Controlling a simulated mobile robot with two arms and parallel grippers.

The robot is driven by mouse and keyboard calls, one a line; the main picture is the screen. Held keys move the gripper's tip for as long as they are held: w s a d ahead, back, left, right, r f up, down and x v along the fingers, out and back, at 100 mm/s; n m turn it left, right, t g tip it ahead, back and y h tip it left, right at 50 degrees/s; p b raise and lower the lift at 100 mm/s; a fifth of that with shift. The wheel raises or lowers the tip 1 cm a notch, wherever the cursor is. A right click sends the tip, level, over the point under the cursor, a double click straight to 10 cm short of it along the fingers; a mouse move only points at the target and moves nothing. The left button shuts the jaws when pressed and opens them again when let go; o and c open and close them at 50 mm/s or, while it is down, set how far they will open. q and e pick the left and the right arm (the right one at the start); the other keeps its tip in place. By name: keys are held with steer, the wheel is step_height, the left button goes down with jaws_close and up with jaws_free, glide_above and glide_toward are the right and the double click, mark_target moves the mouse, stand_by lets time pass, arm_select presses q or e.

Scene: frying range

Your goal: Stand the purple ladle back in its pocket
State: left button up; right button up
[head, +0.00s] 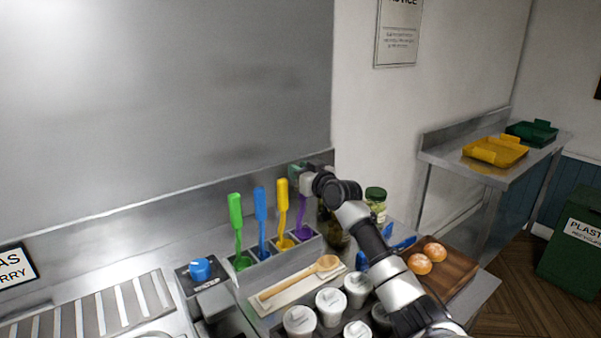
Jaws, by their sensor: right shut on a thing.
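The purple ladle (301,218) stands roughly upright at the right end of a grey rack with pockets (263,270). Its lower end shows at the rightmost pocket; I cannot tell whether it rests on the bottom. My right gripper (304,184) is shut on the top of the purple ladle's handle, which it hides. Green (236,222), blue (261,215) and yellow (283,208) utensils stand in the other pockets, to the left of the purple one. My left gripper is not in view.
A wooden spoon (300,278) lies on a pale rest before the rack. Several white-lidded containers (331,302) stand nearer. Jars, including a green-lidded one (376,200), stand behind my right arm. Buns lie on a wooden board (455,269) at right. A steel wall rises behind.

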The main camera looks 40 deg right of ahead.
steer(key=shift+f, duration=0.55)
steer(key=o, duration=0.9)
steer(key=shift+s+a+b, duration=0.2)
steer(key=shift+s+b, duration=0.15)
steer(key=shift+s, duration=1.65)
steer(key=shift+s+a+b, duration=0.25)
steer(key=shift+s+b, duration=0.1)
steer(key=shift+s, duration=1.65)
steer(key=shift+s+a+b, duration=0.2)
steer(key=shift+s+b, duration=0.15)
steer(key=shift+s, duration=1.65)
